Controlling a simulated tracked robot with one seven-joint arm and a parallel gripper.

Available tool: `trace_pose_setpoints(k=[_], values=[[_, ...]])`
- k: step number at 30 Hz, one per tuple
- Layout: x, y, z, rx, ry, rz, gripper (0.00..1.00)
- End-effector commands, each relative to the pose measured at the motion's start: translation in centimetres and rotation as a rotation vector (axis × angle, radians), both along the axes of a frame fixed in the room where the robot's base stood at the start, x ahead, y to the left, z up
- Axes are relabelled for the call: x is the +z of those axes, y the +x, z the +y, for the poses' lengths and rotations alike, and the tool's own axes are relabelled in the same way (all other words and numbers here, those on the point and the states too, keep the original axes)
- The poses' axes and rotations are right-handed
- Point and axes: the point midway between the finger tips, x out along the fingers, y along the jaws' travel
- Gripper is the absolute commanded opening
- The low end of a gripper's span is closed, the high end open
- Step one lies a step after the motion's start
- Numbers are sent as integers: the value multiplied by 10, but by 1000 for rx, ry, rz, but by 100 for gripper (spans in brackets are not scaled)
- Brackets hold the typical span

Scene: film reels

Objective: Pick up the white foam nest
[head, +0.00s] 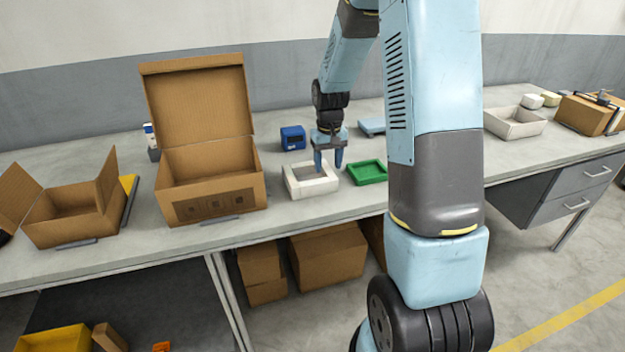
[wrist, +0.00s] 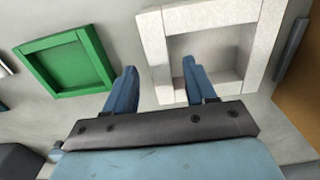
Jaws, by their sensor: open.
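The white foam nest (head: 305,190) is a square, open frame with a recessed middle. It lies on the workbench between the large open cardboard box and the green tray. In the wrist view the nest (wrist: 154,45) fills the upper right. My gripper (head: 331,166) is open and empty, with blue fingers pointing down at the nest's right side. In the wrist view one finger of my gripper (wrist: 160,75) is left of the nest's left wall and the other shows over its recess. I cannot tell how far the fingertips are above the nest.
A green tray (head: 357,181) lies close to the right of the nest. The large open cardboard box (head: 212,205) stands close on its left. A blue device (head: 293,138) sits behind. A pale tray (head: 490,122) is farther right on the workbench (head: 290,226).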

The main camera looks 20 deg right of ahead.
Motion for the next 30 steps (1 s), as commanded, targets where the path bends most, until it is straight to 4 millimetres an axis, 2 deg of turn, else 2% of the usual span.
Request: trace_pose_setpoints(k=[4,12,27,30], values=[[-12,0,0,0,0,1,55],[-13,0,0,1,0,-1,54],[-13,0,1,1,0,-1,6],[-13,0,1,1,0,-1,0]])
